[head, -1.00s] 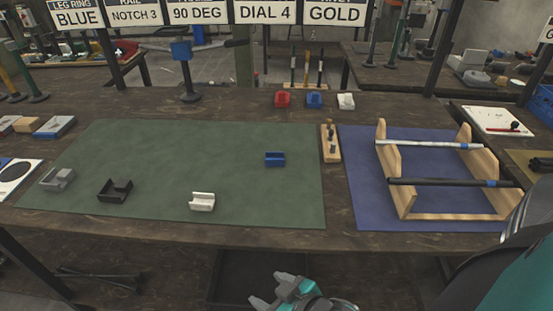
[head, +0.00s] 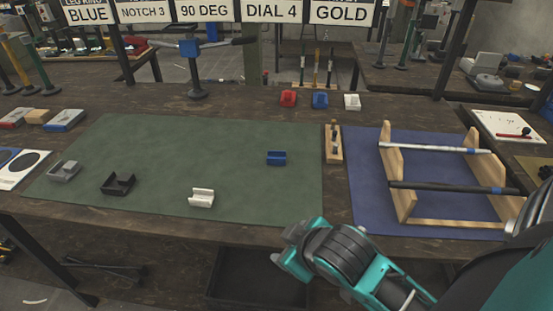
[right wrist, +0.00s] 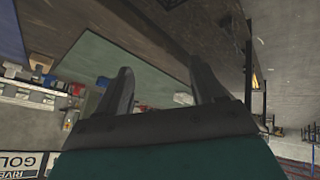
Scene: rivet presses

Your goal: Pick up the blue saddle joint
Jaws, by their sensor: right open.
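A blue saddle joint (head: 277,158) sits on the right part of the green mat (head: 170,165) in the head view. Another blue piece (head: 320,100) stands at the back of the bench between a red one and a white one. My right gripper (head: 283,245) is in front of the bench's near edge, below and apart from the saddle joint on the mat. In the right wrist view its two fingers (right wrist: 160,88) are spread with nothing between them. My left gripper is not in view.
On the mat are a white (head: 201,198), a black (head: 118,184) and a grey piece (head: 64,171). A wooden rack (head: 400,185) with two rods stands on the blue mat (head: 363,190) at right. A wooden block (head: 333,143) stands between the mats. The mat's middle is clear.

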